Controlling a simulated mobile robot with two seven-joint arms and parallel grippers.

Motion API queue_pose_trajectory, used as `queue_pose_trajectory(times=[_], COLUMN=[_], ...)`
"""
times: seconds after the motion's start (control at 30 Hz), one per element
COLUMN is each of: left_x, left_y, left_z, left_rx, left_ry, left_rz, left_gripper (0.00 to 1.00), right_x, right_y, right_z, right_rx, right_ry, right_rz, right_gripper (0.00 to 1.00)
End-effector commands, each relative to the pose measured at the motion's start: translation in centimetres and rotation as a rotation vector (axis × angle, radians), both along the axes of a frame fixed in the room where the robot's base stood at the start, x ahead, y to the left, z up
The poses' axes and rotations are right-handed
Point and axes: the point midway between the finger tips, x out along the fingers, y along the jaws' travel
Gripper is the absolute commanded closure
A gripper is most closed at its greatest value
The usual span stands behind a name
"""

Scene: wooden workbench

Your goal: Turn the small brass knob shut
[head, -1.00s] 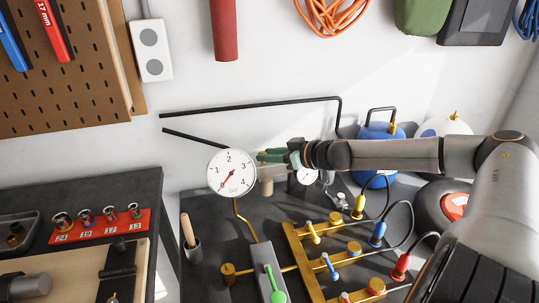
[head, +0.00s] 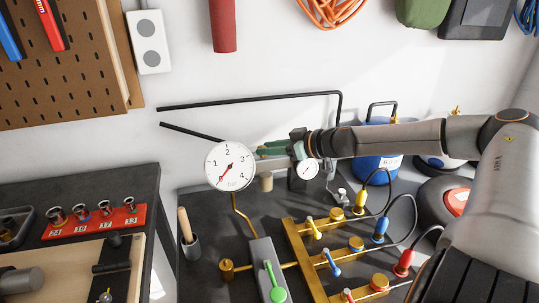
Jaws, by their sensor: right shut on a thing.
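My right gripper (head: 265,150) reaches in from the right, just behind and right of the large white dial gauge (head: 229,166). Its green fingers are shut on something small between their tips. This appears to be the small brass knob, but the fingers and the gauge hide it. I cannot tell how far the knob is turned. The red needle of the large gauge points to the lower left, near the low end of its scale. My left gripper is not in view.
A smaller gauge (head: 307,170) sits just below my right wrist. A brass manifold (head: 305,262) with coloured valves and hoses stands in front. A blue tank (head: 378,163) is behind my forearm. A wooden-handled tool stands in a cup (head: 191,247) at left.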

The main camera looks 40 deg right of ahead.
Motion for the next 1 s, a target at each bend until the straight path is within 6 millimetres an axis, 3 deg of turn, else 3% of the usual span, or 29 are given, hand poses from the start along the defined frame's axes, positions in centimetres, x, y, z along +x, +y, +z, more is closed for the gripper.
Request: queue_pose_trajectory(times=[0.03, 0.47, 0.7, 1.0], left_x=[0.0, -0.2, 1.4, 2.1], left_y=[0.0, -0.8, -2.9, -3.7], left_z=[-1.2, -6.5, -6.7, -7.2], left_rx=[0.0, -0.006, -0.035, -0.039], left_ry=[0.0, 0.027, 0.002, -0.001], left_rz=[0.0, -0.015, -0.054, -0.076], left_gripper=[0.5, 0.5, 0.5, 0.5], right_x=[0.1, 0.4, 0.6, 0.7], right_y=[-0.2, -0.9, -1.0, -1.1], right_z=[-0.6, -0.8, -0.6, -0.2], right_rx=[-0.008, -0.007, -0.004, 0.0], right_ry=[0.001, 0.002, 0.0, 0.0], right_rz=[0.021, 0.317, 0.452, 0.541], right_gripper=[1.0, 1.0, 1.0, 1.0])
